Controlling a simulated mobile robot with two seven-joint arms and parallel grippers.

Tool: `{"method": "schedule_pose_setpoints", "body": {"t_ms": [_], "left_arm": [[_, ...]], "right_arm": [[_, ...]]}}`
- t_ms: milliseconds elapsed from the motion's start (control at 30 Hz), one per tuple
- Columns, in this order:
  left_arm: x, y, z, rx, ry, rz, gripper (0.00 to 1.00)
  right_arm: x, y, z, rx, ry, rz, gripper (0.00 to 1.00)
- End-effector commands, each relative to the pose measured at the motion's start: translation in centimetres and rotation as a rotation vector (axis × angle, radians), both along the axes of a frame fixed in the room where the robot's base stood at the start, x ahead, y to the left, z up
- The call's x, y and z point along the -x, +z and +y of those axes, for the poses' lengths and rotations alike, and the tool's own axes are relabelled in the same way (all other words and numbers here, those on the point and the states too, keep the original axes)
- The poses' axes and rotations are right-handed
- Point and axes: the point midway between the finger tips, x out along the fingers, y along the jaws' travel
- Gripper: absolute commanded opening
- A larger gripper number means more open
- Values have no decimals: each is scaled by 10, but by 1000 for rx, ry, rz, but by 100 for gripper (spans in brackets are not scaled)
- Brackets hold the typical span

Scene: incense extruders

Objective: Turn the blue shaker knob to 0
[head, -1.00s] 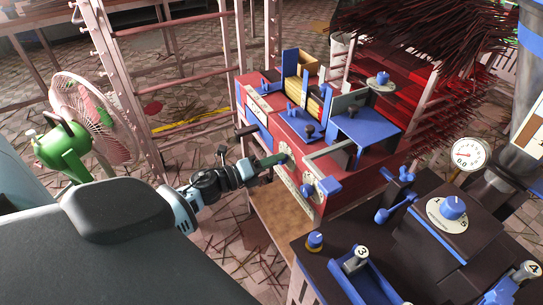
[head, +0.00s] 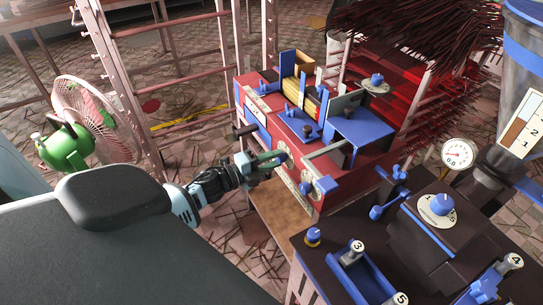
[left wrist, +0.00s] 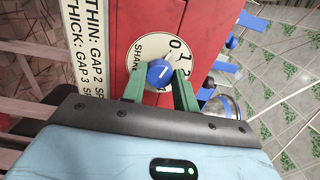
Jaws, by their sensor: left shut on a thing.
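The blue shaker knob (left wrist: 160,74) is on the red machine's front, over a round cream dial (left wrist: 150,47) with the numbers 0, 1 and 2 partly showing. A short white mark shows on the knob's face; I cannot tell exactly which number it lines up with. My left gripper (left wrist: 160,80) is shut on the knob, with one green finger on each side of it. In the head view, my left gripper (head: 272,160) reaches the front of the red machine (head: 290,125), and its fingers largely cover the knob. My right gripper is not in view.
Another blue knob (head: 326,184) sits right of the gripper on the red machine. A dark machine (head: 400,225) with a numbered dial and blue levers stands front right. A green fan (head: 70,140) and a pink rack (head: 110,70) stand left.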

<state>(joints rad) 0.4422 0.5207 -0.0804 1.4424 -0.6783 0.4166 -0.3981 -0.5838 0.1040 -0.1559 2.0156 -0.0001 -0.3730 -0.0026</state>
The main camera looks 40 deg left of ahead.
Motion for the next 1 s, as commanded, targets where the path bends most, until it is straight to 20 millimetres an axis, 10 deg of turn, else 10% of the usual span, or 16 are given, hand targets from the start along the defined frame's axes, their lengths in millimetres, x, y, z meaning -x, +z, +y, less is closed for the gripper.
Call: {"method": "schedule_pose_setpoints", "body": {"t_ms": [333,367,500,1000], "left_arm": [[-2,3,1,1,2,-5,7],[-2,3,1,1,2,-5,32],[-1,2,1,1,2,-4,50],[17,-1,8,-1,0,2,51]], "right_arm": [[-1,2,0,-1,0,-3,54],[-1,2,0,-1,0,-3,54],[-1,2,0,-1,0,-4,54],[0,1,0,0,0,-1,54]]}}
